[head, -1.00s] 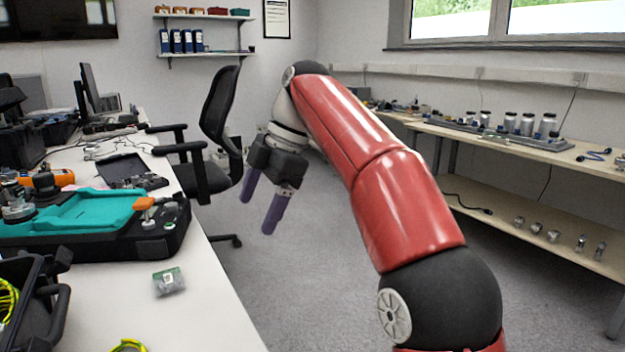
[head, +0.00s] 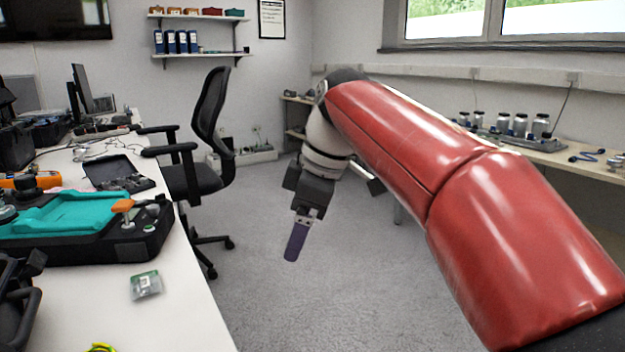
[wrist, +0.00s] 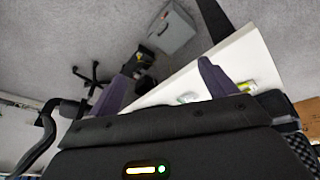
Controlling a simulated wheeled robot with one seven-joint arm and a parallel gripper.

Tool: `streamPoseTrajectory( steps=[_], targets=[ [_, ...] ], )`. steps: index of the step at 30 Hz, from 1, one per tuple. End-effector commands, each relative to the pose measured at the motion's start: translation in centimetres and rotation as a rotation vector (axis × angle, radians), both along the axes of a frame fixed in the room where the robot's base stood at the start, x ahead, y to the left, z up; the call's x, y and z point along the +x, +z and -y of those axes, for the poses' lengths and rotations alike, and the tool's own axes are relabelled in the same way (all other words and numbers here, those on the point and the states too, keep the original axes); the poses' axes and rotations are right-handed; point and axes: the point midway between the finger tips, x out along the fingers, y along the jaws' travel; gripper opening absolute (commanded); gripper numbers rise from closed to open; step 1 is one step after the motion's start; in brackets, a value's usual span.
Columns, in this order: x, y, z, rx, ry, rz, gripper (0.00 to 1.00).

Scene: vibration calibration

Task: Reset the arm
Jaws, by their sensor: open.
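My arm's red links reach from the lower right of the head view towards the middle of the room. My gripper (head: 297,240) hangs over the grey floor, right of the white desk, with its fingers pointing down. Only one purple finger shows clearly there. In the wrist view my gripper (wrist: 160,85) shows both purple fingers spread wide apart, with nothing held between them. The desk corner and floor lie beyond the fingers in that view.
A white desk (head: 190,315) at left holds a teal-topped case (head: 70,215) and a small bagged circuit board (head: 146,285). A black office chair (head: 205,140) stands behind my gripper. A workbench (head: 560,155) runs along the right wall. The floor between is clear.

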Motion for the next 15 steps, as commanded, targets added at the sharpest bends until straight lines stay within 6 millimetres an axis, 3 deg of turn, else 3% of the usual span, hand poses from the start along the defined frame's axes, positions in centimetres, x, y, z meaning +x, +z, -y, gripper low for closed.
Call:
streamPoseTrajectory(
  steps=[4,8,15],
  targets=[
    [-3.6,-2.0,4.4,-0.008,-0.325,0.009,0.84],
    [-7.4,-5.3,8.7,0.01,-0.659,0.026,0.84],
    [-14.6,-13.2,14.9,0.107,-1.183,0.063,0.84]
  ],
)
